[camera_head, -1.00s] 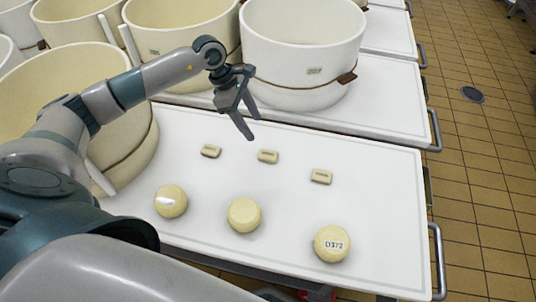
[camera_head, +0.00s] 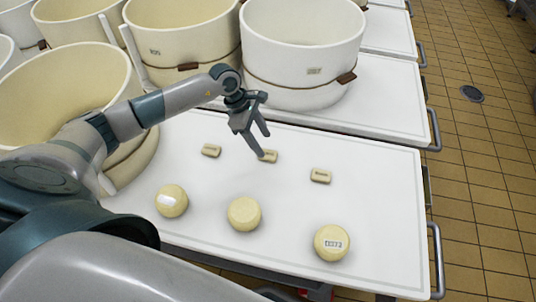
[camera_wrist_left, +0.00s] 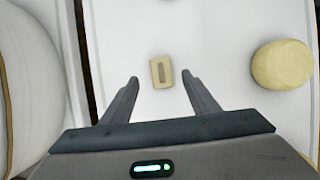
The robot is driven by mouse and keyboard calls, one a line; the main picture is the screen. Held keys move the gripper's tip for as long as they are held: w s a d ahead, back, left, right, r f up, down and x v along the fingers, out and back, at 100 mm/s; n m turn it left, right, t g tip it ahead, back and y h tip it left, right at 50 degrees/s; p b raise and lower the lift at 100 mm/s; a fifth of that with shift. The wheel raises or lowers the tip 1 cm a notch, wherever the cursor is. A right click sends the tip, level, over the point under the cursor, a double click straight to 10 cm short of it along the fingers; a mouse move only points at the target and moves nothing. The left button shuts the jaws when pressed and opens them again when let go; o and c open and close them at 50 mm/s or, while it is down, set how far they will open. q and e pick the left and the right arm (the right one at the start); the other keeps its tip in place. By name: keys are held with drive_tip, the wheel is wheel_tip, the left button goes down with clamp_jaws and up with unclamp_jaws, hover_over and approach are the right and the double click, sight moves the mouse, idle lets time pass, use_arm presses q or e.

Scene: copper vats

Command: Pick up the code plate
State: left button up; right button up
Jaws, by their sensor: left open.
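Three small beige plates lie apart in a row on the white table: a left plate (camera_head: 211,150), a middle plate (camera_head: 268,156) and a right plate (camera_head: 320,175). Each has a darker mark that is too small to read. My left gripper (camera_head: 264,145) is open, its fingertips over the middle plate and partly covering it. In the left wrist view one plate (camera_wrist_left: 161,72) shows just ahead of the gap between the open fingers (camera_wrist_left: 160,82), with nothing between them. My right gripper is not in view.
Three round pale cheeses stand nearer me on the table: left (camera_head: 171,201), middle (camera_head: 243,214) and right (camera_head: 331,243), the right one labelled. A large white vat (camera_head: 300,50) stands behind, and cream vats (camera_head: 55,95) stand left. The table's right part is clear.

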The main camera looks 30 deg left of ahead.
sight(267, 153)
use_arm(q)
drive_tip(key=shift+d+f, duration=0.15)
drive_tip(key=shift+f, duration=0.3)
drive_tip(key=x, duration=0.3)
drive_tip(key=shift+s, duration=0.1)
drive_tip(key=shift+f, duration=0.45)
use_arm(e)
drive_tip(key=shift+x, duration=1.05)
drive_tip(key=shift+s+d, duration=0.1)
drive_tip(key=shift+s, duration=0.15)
use_arm(q)
drive_tip(key=c, duration=1.1)
